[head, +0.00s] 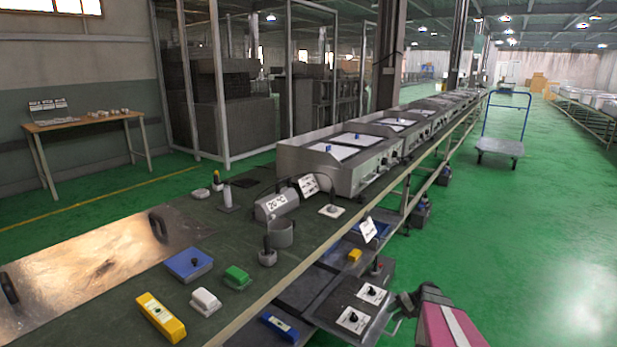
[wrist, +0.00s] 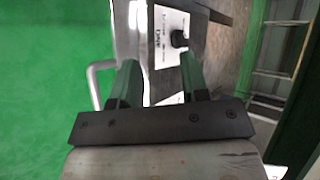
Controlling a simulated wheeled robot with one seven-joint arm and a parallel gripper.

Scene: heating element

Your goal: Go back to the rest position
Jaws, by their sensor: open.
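My gripper (wrist: 158,82) is open in the wrist view, with its two fingers apart and nothing held between them. Beyond the fingertips is a grey metal box (wrist: 132,30) with white label plates and a black knob (wrist: 179,39). In the head view my gripper (head: 408,302) is at the lower right, just right of the same grey box (head: 340,300) with its two black knobs. My pink and white arm link shows behind it at the bottom edge. I cannot tell from these views whether the fingers touch the box.
Heating units (head: 340,157) line the back. Green floor on the right is open; a trolley (head: 500,147) stands farther off.

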